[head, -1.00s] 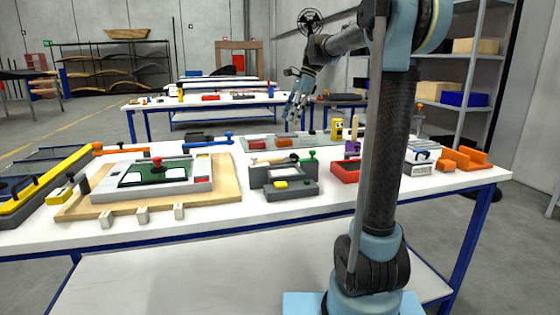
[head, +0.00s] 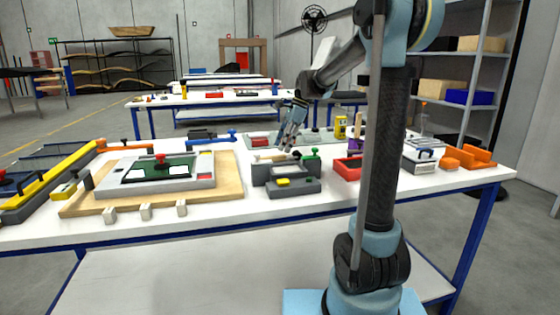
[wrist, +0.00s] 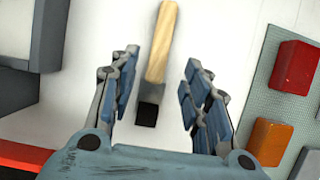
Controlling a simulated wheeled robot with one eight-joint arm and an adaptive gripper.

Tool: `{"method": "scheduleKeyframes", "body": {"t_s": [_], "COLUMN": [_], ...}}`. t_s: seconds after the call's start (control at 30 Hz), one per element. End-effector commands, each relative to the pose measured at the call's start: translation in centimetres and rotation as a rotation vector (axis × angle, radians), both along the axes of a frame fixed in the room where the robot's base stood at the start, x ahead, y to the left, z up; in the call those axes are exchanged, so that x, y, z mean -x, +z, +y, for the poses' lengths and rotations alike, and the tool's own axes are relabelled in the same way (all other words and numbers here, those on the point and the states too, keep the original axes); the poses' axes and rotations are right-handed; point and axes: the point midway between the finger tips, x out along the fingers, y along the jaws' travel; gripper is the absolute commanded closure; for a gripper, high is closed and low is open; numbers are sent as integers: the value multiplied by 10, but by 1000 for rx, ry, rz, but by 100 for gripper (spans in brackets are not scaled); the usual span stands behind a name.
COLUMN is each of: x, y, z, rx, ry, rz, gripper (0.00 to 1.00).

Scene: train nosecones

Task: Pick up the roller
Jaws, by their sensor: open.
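The roller (wrist: 162,42) shows in the wrist view as a pale wooden handle with a black end, lying on the white table. In the head view its wooden part (head: 266,158) shows just behind the grey box. My gripper (head: 288,149) is open and points down, low near the roller. In the wrist view the fingers of my gripper (wrist: 162,64) stand on either side of the roller, without visible contact. The black end lies between the fingers, toward the palm.
The grey box (head: 288,186) with yellow and green parts stands in front of the roller. A grey-green mat (wrist: 253,95) with a red block (wrist: 295,67) and an orange block (wrist: 269,141) lies beside it. A red tray (head: 347,168) stands to the right.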

Motion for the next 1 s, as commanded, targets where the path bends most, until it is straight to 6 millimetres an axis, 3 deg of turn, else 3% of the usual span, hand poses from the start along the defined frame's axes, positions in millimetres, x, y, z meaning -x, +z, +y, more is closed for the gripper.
{"method": "scheduleKeyframes", "body": {"t_s": [0.3, 0.6, 0.67, 0.8, 1.0], "x": [5, 5, 5, 5, 6], "y": [-37, -40, -40, -40, -40], "z": [11, 13, 13, 13, 14], "rx": [0, 0, 0, 0, 0], "ry": [2, 1, 1, 2, 3], "rz": [-1, 0, 0, -1, 0], "gripper": [57, 57, 68, 100, 100]}}
